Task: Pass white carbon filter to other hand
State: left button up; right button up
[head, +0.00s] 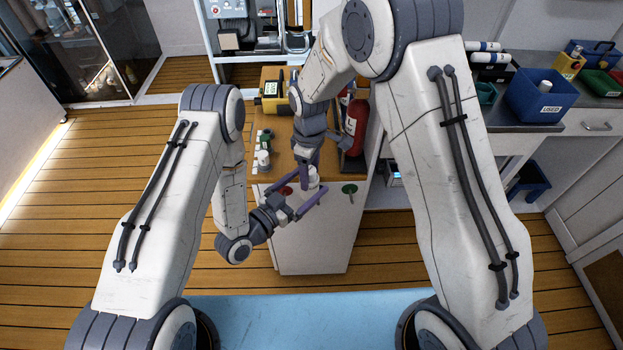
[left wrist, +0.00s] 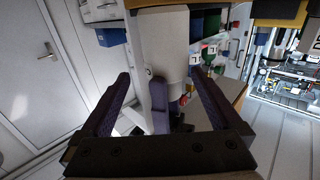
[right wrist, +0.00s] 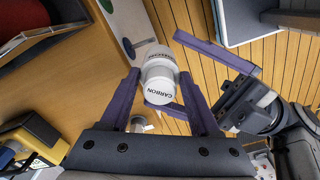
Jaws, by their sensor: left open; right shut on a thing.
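The white carbon filter (right wrist: 160,82) is a short white cylinder marked CARBON. It sits between the fingers of my right gripper (right wrist: 160,74), which is shut on it. In the head view the filter (head: 314,178) shows in part, just above the cabinet's front edge. My left gripper (head: 306,188) is open, its purple fingers reaching up from the left towards the filter. In the right wrist view, the left fingers cross beside and behind the filter; whether they touch it I cannot tell. The left wrist view also shows my open left gripper (left wrist: 161,78).
A wooden-topped cabinet (head: 310,240) stands below the grippers, with a red disc (head: 286,190) and a green disc (head: 349,189). On it are a fire extinguisher (head: 356,125), a yellow device (head: 272,98) and white bottles (head: 263,158). A blue USED bin (head: 541,97) stands on the right counter.

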pick_arm(q)
jog(key=shift+x, duration=1.05)
jog(key=c, duration=1.4)
jog(key=shift+c, duration=0.6)
pick_arm(e)
jog(key=o, duration=1.5)
jog(key=shift+w, duration=0.1)
